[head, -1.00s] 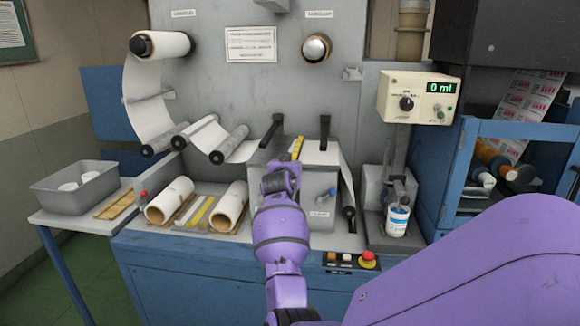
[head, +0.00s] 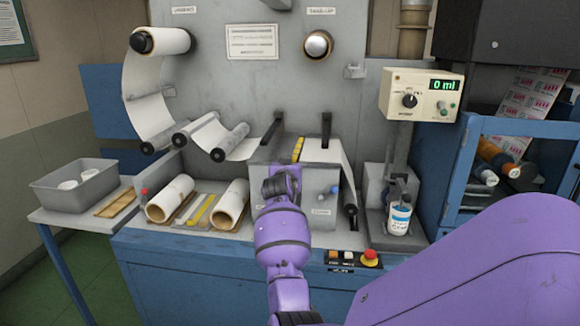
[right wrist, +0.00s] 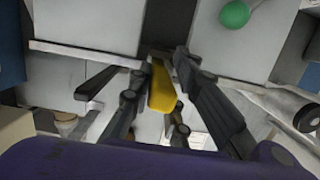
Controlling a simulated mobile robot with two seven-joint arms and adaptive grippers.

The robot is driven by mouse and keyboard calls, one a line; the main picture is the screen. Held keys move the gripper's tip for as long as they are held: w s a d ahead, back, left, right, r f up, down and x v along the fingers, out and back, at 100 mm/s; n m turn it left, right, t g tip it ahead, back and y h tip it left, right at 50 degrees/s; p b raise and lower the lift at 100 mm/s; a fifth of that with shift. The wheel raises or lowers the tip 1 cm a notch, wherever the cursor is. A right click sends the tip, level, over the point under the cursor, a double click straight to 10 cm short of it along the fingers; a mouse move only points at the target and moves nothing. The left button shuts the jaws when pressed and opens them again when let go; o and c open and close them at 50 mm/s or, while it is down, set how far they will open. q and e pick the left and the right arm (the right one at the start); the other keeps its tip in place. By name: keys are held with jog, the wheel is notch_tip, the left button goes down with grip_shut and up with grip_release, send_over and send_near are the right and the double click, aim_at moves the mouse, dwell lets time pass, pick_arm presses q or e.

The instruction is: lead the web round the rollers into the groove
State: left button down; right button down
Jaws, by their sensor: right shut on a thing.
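The white web (head: 146,108) hangs from a supply roll (head: 163,42) at upper left. It runs under and over several small dark-ended rollers (head: 193,131) to the left side of a grey box-like table (head: 318,180). A white sheet also leaves this table on the right, down toward a dark-ended roller (head: 350,210). A yellow piece (head: 298,149) is at the table's top, between two black levers. In the right wrist view my right gripper (right wrist: 164,72) is shut on a yellow piece (right wrist: 161,95). The groove cannot be made out. My left gripper is out of view.
Two white rolls (head: 231,204) lie on the bench to the left. A grey bin (head: 76,186) stands on a side table. A bottle (head: 399,218) and a red stop button (head: 371,258) are to the right. A green knob (right wrist: 234,14) shows near my right gripper.

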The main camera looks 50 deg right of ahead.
jog(key=shift+f, duration=0.15)
jog(key=c, duration=1.6)
grip_release()
jog(key=shift+o, duration=0.2)
jog(key=v, duration=1.2)
